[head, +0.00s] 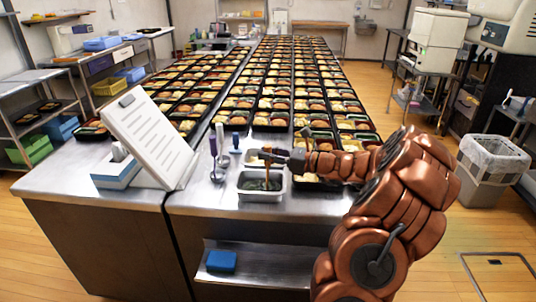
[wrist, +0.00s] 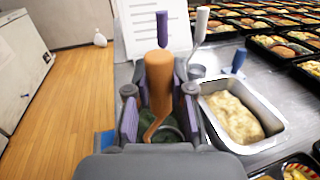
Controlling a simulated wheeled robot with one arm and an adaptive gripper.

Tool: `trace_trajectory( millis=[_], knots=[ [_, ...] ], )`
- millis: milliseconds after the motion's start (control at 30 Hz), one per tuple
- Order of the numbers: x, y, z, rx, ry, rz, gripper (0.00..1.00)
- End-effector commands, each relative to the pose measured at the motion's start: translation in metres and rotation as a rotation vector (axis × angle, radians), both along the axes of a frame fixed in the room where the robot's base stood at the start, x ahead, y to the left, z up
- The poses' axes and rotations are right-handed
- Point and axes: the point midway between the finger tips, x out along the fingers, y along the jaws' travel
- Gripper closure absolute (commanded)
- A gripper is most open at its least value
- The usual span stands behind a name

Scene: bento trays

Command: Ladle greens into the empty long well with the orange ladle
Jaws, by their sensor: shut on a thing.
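My gripper (head: 272,156) is shut on the orange ladle (wrist: 158,78), whose handle stands upright between the purple-padded fingers in the wrist view. In the head view the ladle's orange shaft (head: 267,174) goes down into the metal pan of greens (head: 244,189).
A second metal pan (wrist: 275,137) holds pale mash, beside the greens pan. A white slanted board (head: 150,135) stands left.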

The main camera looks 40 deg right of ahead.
Motion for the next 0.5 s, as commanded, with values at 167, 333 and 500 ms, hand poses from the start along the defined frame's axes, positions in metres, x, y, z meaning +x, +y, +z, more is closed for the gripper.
trace_trajectory(
  millis=[167,333,500],
  knots=[
    [0.000,0.000,0.015,0.000,-0.001,0.000,1.00],
    [0.000,0.000,0.029,0.000,-0.001,0.000,1.00],
    [0.000,0.000,0.043,0.001,-0.001,-0.001,1.00]
  ],
)
